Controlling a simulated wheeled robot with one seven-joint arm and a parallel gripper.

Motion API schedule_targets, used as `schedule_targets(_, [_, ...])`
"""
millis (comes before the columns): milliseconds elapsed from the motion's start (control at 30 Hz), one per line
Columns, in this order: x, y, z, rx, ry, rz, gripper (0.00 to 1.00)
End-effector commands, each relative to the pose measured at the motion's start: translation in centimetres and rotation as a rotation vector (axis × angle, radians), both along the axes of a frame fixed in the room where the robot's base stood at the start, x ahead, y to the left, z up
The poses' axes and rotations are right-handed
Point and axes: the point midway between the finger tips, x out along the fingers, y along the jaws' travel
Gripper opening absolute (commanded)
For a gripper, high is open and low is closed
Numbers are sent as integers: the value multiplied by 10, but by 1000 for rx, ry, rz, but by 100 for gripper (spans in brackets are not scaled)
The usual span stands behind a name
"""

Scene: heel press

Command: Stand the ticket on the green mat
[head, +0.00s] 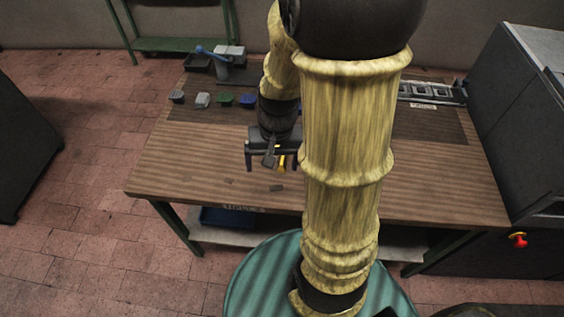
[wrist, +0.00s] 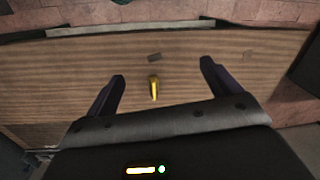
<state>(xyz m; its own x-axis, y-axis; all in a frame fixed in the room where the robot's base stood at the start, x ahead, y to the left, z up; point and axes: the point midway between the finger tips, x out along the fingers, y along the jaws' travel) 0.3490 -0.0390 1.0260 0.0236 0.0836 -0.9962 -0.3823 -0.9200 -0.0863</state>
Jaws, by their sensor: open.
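My gripper (head: 272,164) is open above the front part of the wooden table, its fingers spread wide. In the wrist view, a small upright-looking yellow piece (wrist: 153,88) shows between the open fingers, touching neither; it also shows just below my gripper in the head view (head: 282,163). I cannot tell whether it is the ticket or whether it stands or lies. A small dark flat piece (head: 277,188) lies closer to the table's front edge; it is also in the wrist view (wrist: 154,57). A small green thing (head: 225,99) sits at the back left; I cannot tell whether it is the mat.
Small grey (head: 177,96), white (head: 203,100) and blue (head: 247,100) things stand in a row with the green one. A grey device with a blue lever (head: 215,58) is behind them. A metal rack (head: 430,92) is at the back right. My arm hides the table's middle.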

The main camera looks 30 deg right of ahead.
Motion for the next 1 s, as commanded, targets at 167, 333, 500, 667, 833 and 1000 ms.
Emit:
schedule_targets(167, [4,-42,-43,210,216,-432,89])
schedule_targets(333, [14,-80,-74,462,365,-807,89])
schedule_targets(500, [27,-129,-102,760,455,-1137,89])
schedule_targets(667, [31,-183,-125,1045,473,-1377,89])
schedule_targets(833, [28,-218,-134,1212,459,-1488,89])
schedule_targets(1000, [27,-223,-134,1231,454,-1500,89])
